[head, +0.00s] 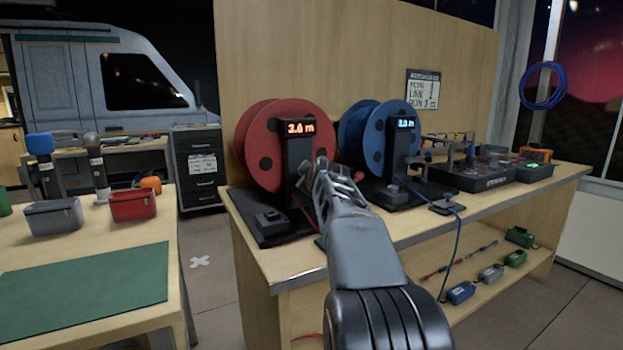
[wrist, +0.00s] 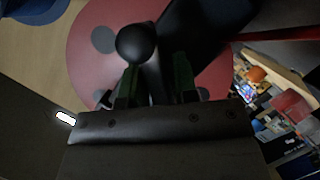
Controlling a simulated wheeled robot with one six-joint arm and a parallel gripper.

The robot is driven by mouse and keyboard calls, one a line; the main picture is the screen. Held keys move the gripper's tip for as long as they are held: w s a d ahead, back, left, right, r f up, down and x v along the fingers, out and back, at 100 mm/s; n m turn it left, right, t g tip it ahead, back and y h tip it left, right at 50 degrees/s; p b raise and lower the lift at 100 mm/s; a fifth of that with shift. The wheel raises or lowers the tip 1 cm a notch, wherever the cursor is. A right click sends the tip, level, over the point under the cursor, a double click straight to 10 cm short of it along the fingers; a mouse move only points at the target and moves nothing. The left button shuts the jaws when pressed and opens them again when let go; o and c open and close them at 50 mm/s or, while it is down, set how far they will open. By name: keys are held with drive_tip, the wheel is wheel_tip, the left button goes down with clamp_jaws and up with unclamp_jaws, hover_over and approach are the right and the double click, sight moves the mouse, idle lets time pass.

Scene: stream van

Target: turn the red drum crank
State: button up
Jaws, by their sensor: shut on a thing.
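The red drum (head: 258,150) stands upright on a black base at the left end of the wooden bench. A black post in front of it carries a lit display (head: 300,128) that seems to read 3.6 m. My gripper (head: 322,175) is at the right side of this post, in front of the drum. In the wrist view, the dark crank with its round black knob (wrist: 135,42) shows against the red drum face (wrist: 100,22). My gripper's fingers (wrist: 157,85) are closed around the crank's handle. In the head view my gripper mostly hides the crank.
A blue drum (head: 372,130) with its own display post stands close to the right of the red one. Black devices (head: 490,175) lie further right on the bench (head: 300,262). A table with a green mat (head: 85,285) is at the left, with a floor gap between.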

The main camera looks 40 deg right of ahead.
idle(0.7)
drive_tip(key=o, duration=0.8)
drive_tip(key=shift+c, duration=0.2)
drive_tip(key=v, duration=1.3)
drive_tip(key=shift+s+r+p, duration=0.3)
drive_tip(key=shift+s+p, duration=0.05)
drive_tip(key=shift+p, duration=0.1)
